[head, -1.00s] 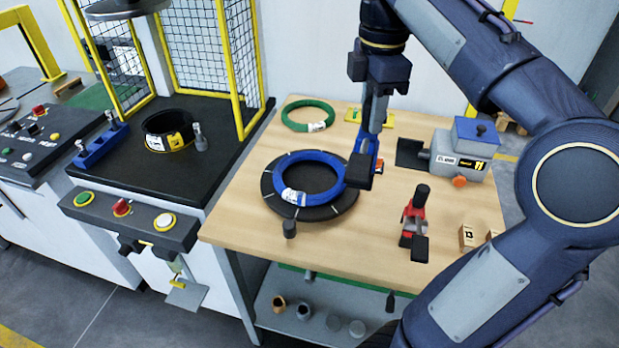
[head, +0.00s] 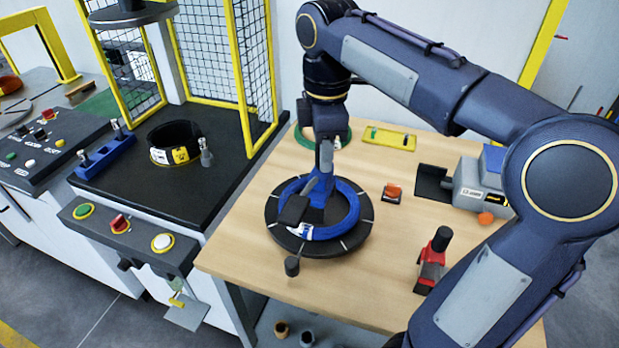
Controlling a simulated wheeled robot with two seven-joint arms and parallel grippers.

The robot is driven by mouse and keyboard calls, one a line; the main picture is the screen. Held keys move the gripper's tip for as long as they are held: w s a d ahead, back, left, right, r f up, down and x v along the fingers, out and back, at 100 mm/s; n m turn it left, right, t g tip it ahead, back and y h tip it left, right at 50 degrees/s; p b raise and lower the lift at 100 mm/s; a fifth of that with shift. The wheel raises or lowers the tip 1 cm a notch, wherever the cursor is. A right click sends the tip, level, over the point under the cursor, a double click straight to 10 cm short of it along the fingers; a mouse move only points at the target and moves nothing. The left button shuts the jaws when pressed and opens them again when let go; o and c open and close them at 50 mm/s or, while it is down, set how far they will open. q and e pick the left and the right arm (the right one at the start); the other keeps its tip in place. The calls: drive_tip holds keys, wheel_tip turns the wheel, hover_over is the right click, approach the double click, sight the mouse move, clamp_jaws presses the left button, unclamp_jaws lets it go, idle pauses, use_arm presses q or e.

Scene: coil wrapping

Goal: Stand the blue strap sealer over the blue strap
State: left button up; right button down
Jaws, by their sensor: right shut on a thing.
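My right gripper (head: 308,196) comes down from above over the coil and is shut on the blue strap sealer (head: 320,192), a small blue tool partly hidden by the fingers. I cannot tell whether the sealer touches the coil. No separate blue strap can be made out; the gripper covers part of the coil. A white label shows at the coil's front. My left gripper is not in view.
A red tool with a black handle (head: 431,262), a small orange-topped piece (head: 393,192) and a grey machine (head: 472,188) stand on the wooden table (head: 385,285) to the right. A yellow tray (head: 388,138) and green coil (head: 303,136) lie behind. A caged machine stands left.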

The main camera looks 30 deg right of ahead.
sight(309, 177)
drive_tip(key=shift+w+a+f, duration=0.25)
drive_tip(key=shift+a+f, duration=0.2)
drive_tip(key=shift+f, duration=0.1)
drive_tip(key=f, duration=0.1)
drive_tip(key=a+f, duration=0.1)
drive_tip(key=f, duration=0.3)
drive_tip(key=shift+w+a+b, duration=0.15)
drive_tip(key=shift+w+b, duration=0.2)
